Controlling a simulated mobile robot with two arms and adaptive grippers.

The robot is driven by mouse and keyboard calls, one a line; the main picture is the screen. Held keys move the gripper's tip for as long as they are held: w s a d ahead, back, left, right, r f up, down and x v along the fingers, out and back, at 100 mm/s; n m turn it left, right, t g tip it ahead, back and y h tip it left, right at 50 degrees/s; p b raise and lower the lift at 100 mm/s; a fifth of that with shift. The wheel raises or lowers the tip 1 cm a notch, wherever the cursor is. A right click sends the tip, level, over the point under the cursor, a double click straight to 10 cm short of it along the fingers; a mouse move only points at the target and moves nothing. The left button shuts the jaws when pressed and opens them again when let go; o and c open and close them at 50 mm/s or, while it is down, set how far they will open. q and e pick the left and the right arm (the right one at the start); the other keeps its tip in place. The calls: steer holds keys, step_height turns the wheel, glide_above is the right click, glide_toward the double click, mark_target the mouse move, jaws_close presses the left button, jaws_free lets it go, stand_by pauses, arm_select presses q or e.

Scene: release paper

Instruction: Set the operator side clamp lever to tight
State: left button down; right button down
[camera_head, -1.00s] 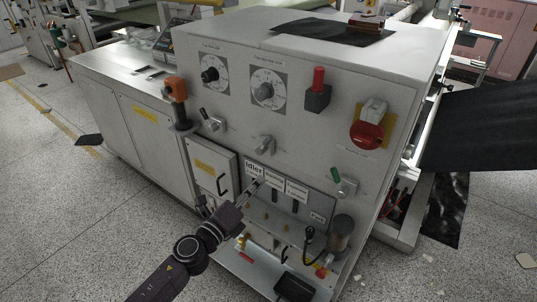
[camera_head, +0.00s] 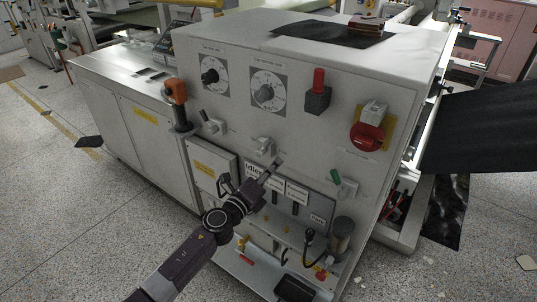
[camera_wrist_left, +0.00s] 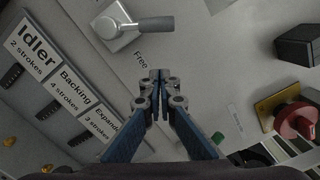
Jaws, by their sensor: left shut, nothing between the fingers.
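A grey clamp lever (camera_head: 264,146) sits on the machine's front panel, below the dials. In the left wrist view a grey lever (camera_wrist_left: 148,24) on a square plate has its handle pointing right, with the word "Free" below it. Similar levers are at the upper left (camera_head: 214,124) and, with a green handle, at the right (camera_head: 345,184). I cannot read which one is labelled operator side. My left gripper (camera_head: 276,167) is shut and empty, just below and right of the middle lever and apart from it. It also shows in the left wrist view (camera_wrist_left: 160,76). My right gripper is not in view.
Two dials (camera_head: 267,92), a black box with a red lever (camera_head: 318,92) and a red rotary switch (camera_head: 367,132) project from the panel. Below, a row of labelled pump handles, "Idler" (camera_wrist_left: 33,42) among them, is partly behind my left arm. An orange-topped post (camera_head: 176,92) stands left.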

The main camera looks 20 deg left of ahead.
mark_target(265, 146)
arm_select(q)
steer(key=shift+w+a+r+p, duration=0.2)
steer(key=shift+w+a+r, duration=0.3)
steer(key=shift+w+a, duration=0.2)
steer(key=shift+w+a+r+p, duration=0.2)
steer(key=shift+w+a+r, duration=0.35)
steer(key=shift+a, duration=0.15)
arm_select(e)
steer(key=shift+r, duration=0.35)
arm_select(q)
steer(key=shift+a, duration=0.15)
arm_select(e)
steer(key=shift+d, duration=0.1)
